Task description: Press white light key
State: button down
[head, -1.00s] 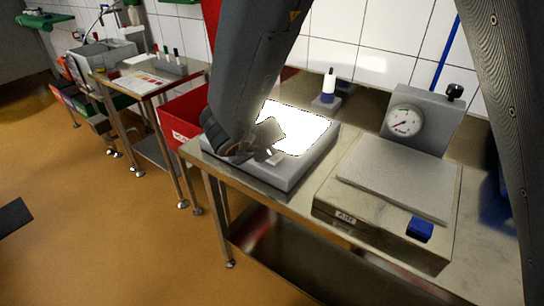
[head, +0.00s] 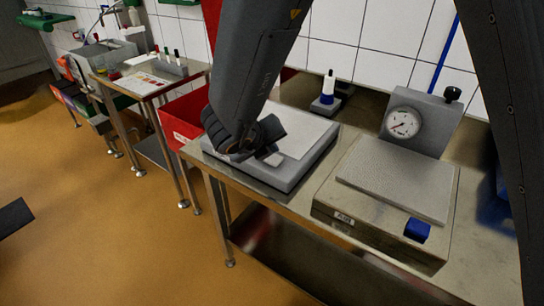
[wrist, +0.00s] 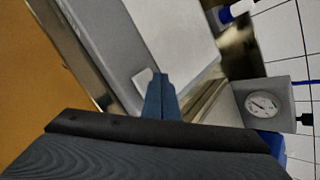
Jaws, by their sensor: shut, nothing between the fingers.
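The light box (head: 300,176) sits on the steel bench, and its pale panel (head: 306,130) is unlit. In the wrist view the panel (wrist: 180,35) is plain grey-white too. The small white key (head: 274,160) is on the box's front border, and it also shows in the wrist view (wrist: 142,78). My gripper (head: 270,155) is shut and empty, with its fingertips (wrist: 161,77) right beside the key in the picture. I cannot tell whether they touch it.
Right of the light box is a press-like device with a plate (head: 398,178), a blue button (head: 417,229) and a round gauge (head: 403,123). A blue-and-white bottle (head: 328,88) stands behind. A red bin (head: 183,118) is at the left.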

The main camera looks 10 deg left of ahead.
aim_at(272, 160)
notch_tip(272, 160, up, 6)
jog(key=p, duration=0.5)
dwell(0.5)
jog(key=w+d+r+n+g+y, duration=0.1)
jog(key=w+d+n+y, duration=0.2)
jog(key=d+n, duration=0.9)
jog(key=s+d+f+n+g, duration=0.1)
jog(key=s+d+n+g, duration=0.2)
jog(key=s+d+n, duration=0.5)
jog(key=s+d+f+n+g+h+b, duration=0.1)
jog(key=s+d+f+n+g, duration=0.1)
jog(key=s+d+n, duration=0.7)
jog(key=d+g, duration=0.1)
jog(key=d, duration=0.2)
jog(key=shift+s+d+f+g, duration=0.25)
jog(key=shift+s+d+g, duration=0.05)
jog(key=shift+s, duration=0.05)
